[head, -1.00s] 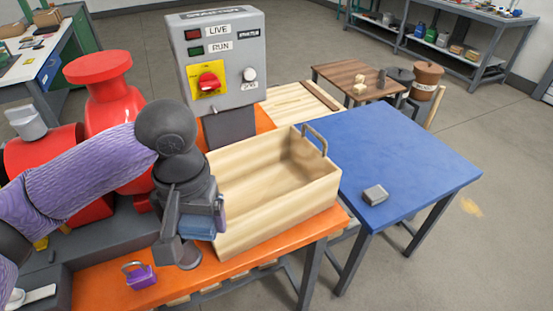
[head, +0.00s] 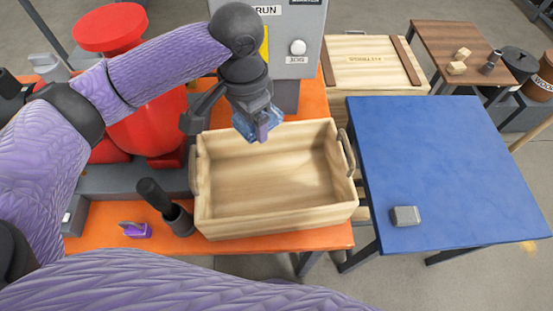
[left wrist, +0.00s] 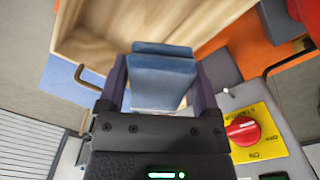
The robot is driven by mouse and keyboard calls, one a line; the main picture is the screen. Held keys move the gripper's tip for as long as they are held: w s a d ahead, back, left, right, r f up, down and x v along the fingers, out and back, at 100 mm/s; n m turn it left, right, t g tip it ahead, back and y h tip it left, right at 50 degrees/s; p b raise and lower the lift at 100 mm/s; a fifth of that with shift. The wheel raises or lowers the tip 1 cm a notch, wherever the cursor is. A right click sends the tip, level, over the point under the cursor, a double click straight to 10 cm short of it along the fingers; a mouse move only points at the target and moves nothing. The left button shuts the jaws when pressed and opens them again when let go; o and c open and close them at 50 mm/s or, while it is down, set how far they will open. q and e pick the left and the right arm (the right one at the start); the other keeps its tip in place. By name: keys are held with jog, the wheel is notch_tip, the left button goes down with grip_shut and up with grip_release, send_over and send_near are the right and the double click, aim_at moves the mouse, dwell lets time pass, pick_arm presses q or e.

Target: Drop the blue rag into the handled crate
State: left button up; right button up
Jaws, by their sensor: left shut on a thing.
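The blue rag (head: 246,126) is held in my left gripper (head: 258,121), whose jaws are shut on it. In the left wrist view the folded rag (left wrist: 164,78) sits between the two fingers of my left gripper (left wrist: 162,85). The handled crate (head: 278,223) is a pale wooden open box with grey metal handles on its left and right ends. It stands on the orange bench and its visible floor is empty. The rag is above the crate's back part, near its rear wall. The crate (left wrist: 95,27) also shows beyond the rag in the left wrist view. My right gripper is out of view.
A dark grey cup with a black-handled tool (head: 178,219) and a purple padlock (head: 136,231) are left of the crate. A control box (head: 290,28) and red pump (head: 135,110) stand behind. The blue table (head: 450,170), right, holds a grey block (head: 405,216).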

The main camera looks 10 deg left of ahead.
pick_arm(q)
jog(key=r+m+p, duration=0.1)
jog(key=m+p, duration=0.1)
jog(key=w+r+m+p, duration=0.1)
jog(key=r+m+p, duration=0.1)
jog(key=m+p, duration=0.1)
jog(key=w+d+r+m+p, duration=0.1)
jog(key=m+p, duration=0.2)
jog(key=shift+r, duration=0.15)
jog(key=m+p, duration=0.4)
jog(key=m, duration=0.1)
jog(key=m+p, duration=0.2)
jog(key=shift+w+r+m+p, duration=0.1)
jog(key=shift+r+m+p, duration=0.2)
jog(key=shift+r, duration=0.05)
jog(key=shift+f+m, duration=0.1)
jog(key=shift+m, duration=0.4)
jog(key=shift+f, duration=0.25)
jog(key=shift+m, duration=0.3)
notch_tip(320, 180, down, 6)
jog(key=b, duration=0.6)
jog(key=shift+f+b, duration=0.1)
jog(key=shift+b, duration=0.3)
jog(key=o, duration=0.9)
jog(key=shift+r, duration=0.25)
